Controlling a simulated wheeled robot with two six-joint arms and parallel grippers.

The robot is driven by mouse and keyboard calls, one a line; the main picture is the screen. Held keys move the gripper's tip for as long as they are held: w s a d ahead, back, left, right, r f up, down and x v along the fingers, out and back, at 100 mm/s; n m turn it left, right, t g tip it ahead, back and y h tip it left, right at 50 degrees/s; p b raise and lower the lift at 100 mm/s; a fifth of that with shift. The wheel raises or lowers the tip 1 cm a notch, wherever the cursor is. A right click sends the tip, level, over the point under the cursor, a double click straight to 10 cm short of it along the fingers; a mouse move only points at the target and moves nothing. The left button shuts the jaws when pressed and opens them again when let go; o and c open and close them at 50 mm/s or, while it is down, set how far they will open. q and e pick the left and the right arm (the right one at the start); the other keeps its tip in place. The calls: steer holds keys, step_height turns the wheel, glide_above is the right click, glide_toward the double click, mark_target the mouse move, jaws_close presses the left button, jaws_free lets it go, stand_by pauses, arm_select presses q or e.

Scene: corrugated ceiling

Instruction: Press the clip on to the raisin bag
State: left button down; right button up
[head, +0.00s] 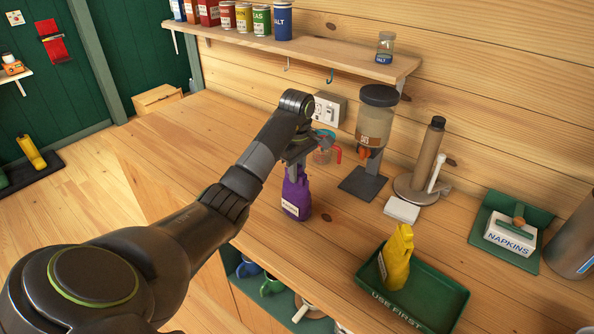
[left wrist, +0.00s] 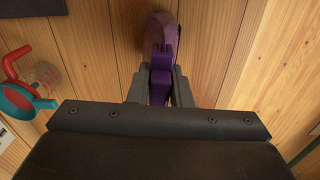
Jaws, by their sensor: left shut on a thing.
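A purple bag (head: 297,196) with a pale label stands upright on the wooden counter in the head view; the label is too small to read surely. My left gripper (head: 297,165) is above it, pointing down, with its fingers at the bag's top. In the left wrist view the two fingers (left wrist: 160,88) are shut on a purple piece (left wrist: 161,80), with the purple bag (left wrist: 158,30) just beyond it. The piece looks like a clip, and it seems to touch the bag's top. Whether it sits around the bag's edge I cannot tell. My right gripper is not in view.
A white block (head: 402,210), a paper-towel stand (head: 425,165) and a green tray (head: 440,307) with a yellow bag (head: 396,258) are to the right. The counter left of the bag is clear.

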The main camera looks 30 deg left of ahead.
arm_select(q)
steer(key=shift+f, duration=0.1)
stand_by(0.3)
steer(key=c, duration=1.2)
jaws_free()
steer(key=shift+c, duration=0.2)
steer(key=shift+o, duration=0.5)
steer(key=o, duration=0.4)
steer(key=shift+r+p, duration=3.25)
steer(key=shift+r, duration=0.3)
